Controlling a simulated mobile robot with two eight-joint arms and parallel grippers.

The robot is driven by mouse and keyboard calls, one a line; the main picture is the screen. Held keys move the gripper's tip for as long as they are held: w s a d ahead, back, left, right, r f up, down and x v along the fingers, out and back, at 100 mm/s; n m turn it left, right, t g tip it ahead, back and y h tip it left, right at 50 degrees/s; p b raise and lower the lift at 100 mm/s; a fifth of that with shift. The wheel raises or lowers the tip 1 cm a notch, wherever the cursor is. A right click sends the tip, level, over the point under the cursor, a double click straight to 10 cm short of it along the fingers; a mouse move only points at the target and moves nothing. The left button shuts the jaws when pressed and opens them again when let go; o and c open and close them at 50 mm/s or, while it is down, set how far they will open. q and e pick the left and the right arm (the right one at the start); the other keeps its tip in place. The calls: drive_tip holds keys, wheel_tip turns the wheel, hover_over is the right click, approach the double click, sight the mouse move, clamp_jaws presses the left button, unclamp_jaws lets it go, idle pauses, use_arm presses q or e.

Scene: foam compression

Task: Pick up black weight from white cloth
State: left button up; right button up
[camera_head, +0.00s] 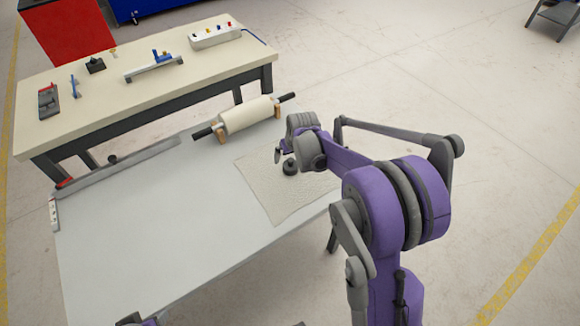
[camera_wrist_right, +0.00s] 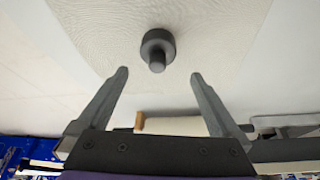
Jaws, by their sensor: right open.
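The black weight (camera_head: 290,168) stands on the white cloth (camera_head: 286,203), a round disc with a narrower knob on top. My right gripper (camera_head: 280,152) is over the cloth, close to the weight. In the right wrist view, the weight (camera_wrist_right: 158,46) lies just beyond the open fingertips (camera_wrist_right: 159,75), roughly centred between them. Nothing is between the fingers, and the weight looks apart from both. The cloth (camera_wrist_right: 215,25) lies behind the weight there. A small grey and purple part of my left arm shows at the bottom edge of the head view; its fingers are hidden.
The cloth lies on a grey table (camera_head: 150,235). A cream roller with dark handles (camera_head: 246,115) rests on wooden supports behind the cloth. A long grey bar (camera_head: 125,166) lies at the back left. A cream bench (camera_head: 120,98) with tools stands behind.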

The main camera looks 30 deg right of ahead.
sight(291, 160)
drive_tip(key=x, duration=0.5)
drive_tip(key=shift+s+d+f, duration=0.2)
drive_tip(key=shift+s, duration=0.1)
drive_tip(key=shift+c, duration=0.3)
drive_tip(key=shift+r, duration=0.1)
clamp_jaws()
